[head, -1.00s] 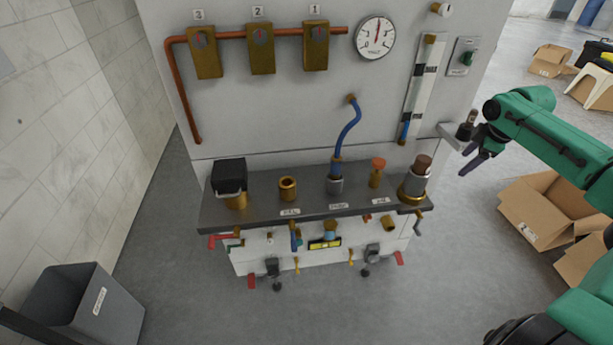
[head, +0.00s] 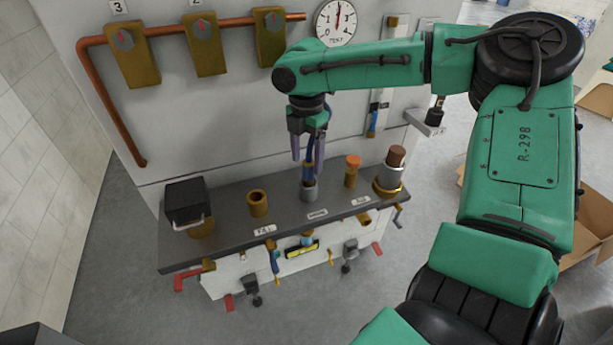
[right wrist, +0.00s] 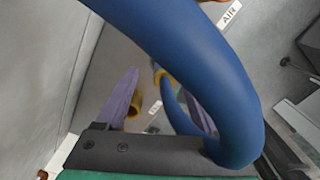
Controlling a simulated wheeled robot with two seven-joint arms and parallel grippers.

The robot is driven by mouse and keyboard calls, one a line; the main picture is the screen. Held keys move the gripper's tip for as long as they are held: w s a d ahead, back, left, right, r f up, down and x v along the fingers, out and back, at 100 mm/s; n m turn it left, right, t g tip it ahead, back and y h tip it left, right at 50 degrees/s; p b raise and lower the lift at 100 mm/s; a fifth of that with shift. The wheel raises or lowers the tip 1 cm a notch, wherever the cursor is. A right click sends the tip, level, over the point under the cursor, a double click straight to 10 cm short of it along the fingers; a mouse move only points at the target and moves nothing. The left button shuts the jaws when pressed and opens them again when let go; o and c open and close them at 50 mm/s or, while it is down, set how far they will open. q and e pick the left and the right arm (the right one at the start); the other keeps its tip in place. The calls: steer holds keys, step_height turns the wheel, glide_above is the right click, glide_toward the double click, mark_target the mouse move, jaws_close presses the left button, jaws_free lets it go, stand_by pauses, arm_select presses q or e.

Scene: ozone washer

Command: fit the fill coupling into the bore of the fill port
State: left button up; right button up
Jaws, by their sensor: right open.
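The fill port (head: 258,203) is an open brass bore standing on the dark shelf behind a label that reads as FILL. To its right, the grey fill coupling (head: 310,190) sits upright on the shelf at the middle label, with a blue hose (head: 309,170) rising from its top. My right gripper (head: 308,158) is open and points down just above the coupling, its purple fingers beside the hose. In the right wrist view the blue hose (right wrist: 195,65) crosses close in front and hides part of the fingers. My left gripper is out of view.
The dark shelf (head: 235,229) also holds a black-topped brass fitting (head: 186,205) at left, an orange-capped brass post (head: 352,172) and a brown-topped cylinder (head: 393,173) at right. Valves and handles hang below its front edge. A copper pipe (head: 105,100) and gauge (head: 336,22) are on the wall.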

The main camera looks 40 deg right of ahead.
mark_target(308, 172)
steer(key=f, duration=0.4)
steer(key=shift+s+f, duration=0.25)
steer(key=shift+s, duration=0.15)
steer(key=shift+w+f, duration=0.15)
jaws_close()
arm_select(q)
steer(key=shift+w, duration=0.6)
